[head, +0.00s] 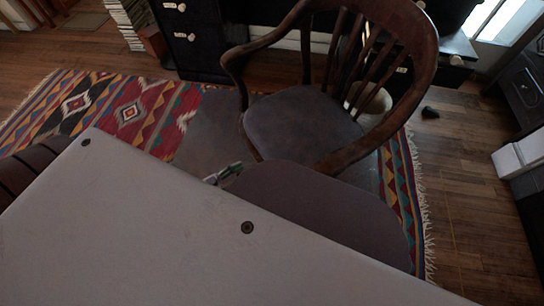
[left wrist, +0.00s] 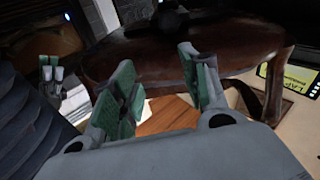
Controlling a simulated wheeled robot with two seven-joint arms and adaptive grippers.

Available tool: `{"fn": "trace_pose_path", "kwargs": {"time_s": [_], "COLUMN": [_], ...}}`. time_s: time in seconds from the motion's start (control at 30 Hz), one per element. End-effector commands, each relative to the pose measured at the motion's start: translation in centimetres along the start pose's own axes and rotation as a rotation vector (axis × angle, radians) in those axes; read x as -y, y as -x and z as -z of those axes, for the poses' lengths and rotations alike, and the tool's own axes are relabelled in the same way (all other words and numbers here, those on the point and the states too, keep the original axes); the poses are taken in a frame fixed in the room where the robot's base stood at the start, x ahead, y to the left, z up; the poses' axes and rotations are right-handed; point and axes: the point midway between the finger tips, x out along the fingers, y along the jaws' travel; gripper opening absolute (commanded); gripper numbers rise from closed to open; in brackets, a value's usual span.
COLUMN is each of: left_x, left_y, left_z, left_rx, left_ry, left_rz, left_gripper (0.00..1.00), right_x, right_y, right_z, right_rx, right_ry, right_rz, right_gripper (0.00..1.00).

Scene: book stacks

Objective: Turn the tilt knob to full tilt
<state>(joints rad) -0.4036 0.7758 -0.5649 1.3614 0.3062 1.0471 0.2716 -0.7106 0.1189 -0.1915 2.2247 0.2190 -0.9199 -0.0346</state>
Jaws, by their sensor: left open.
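A wooden armchair (head: 305,120) with a dark seat stands in the middle of the head view. No tilt knob can be made out there. My left gripper (head: 223,174) shows small and partly hidden at the seat's lower left edge. In the left wrist view my left gripper (left wrist: 158,62) is open, with green-padded fingers and nothing between them. Beyond it is a brown curved wooden surface, likely the chair (left wrist: 220,55). A dark rounded piece (left wrist: 172,22) sits above that surface; I cannot tell whether it is the knob. A pale two-fingered shape (left wrist: 50,72) at the left may be my right gripper.
A patterned red rug (head: 120,105) lies under the chair on the wooden floor (head: 465,210). Dark drawers (head: 190,40) stand behind the chair, with stacked books (head: 122,20) at the far left. A small dark object (head: 430,113) lies at right. A yellow-green label (left wrist: 290,78) shows at right.

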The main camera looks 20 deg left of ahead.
Motion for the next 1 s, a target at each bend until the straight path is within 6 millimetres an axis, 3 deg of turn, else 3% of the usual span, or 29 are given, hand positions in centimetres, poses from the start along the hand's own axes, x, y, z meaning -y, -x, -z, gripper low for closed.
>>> {"fn": "trace_pose_path", "kwargs": {"time_s": [0.2, 0.43, 1.0], "left_x": [1.4, 1.7, 1.7], "left_y": [-0.2, -0.1, -0.4], "left_z": [-1.2, -2.0, -2.0], "left_rx": [0.065, 0.105, 0.104], "left_ry": [-0.125, -0.25, -0.273], "left_rz": [0.067, 0.069, 0.067], "left_gripper": [0.45, 0.45, 0.45], "right_x": [-0.2, -0.2, 0.1], "right_y": [0.0, 0.0, -0.1], "right_z": [-0.3, -0.6, -0.2], "right_rx": [0.013, 0.024, 0.01], "right_ry": [0.004, -0.001, -0.016], "right_rz": [-0.005, -0.004, 0.001], "right_gripper": [0.58, 0.58, 0.58]}}
